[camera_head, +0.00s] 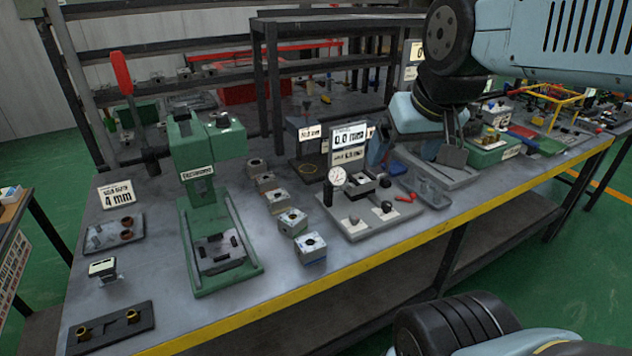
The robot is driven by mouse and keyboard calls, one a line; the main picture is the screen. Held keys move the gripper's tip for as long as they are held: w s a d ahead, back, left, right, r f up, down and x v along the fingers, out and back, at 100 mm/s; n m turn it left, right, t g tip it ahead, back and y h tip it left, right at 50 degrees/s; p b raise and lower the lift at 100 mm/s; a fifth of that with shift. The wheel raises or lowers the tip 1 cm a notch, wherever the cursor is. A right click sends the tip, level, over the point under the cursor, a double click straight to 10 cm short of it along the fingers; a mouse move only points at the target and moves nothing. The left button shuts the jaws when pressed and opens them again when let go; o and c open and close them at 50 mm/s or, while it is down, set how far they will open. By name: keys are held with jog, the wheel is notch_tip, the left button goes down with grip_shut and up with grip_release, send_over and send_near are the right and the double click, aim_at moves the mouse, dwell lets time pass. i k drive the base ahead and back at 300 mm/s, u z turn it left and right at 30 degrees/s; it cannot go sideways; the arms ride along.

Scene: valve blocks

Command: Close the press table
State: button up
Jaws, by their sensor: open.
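The green press (198,150) stands on the left part of the workbench, with its red-handled lever (122,75) upright at its left. The press table (228,262) is the grey plate with dark clamps at the front of the long green base (243,272). It sits well forward of the press column, toward the yellow bench edge. I see no valve block on it. My gripper (442,152) is open and empty at the upper right, above the bench, far to the right of the press. Part of the bench behind it is hidden.
Several valve blocks (292,222) stand in a row right of the press. A gauge station (362,205) with a dial is beyond them. A tray (115,233) and a dark plate with brass parts (110,327) lie at left. A shelf frame (275,90) rises behind.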

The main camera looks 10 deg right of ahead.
aim_at(216, 254)
jog(key=z, duration=1.2)
jog(key=k, duration=1.15)
jog(key=u, duration=0.85)
jog(key=i, duration=0.5)
jog(key=z, duration=0.15)
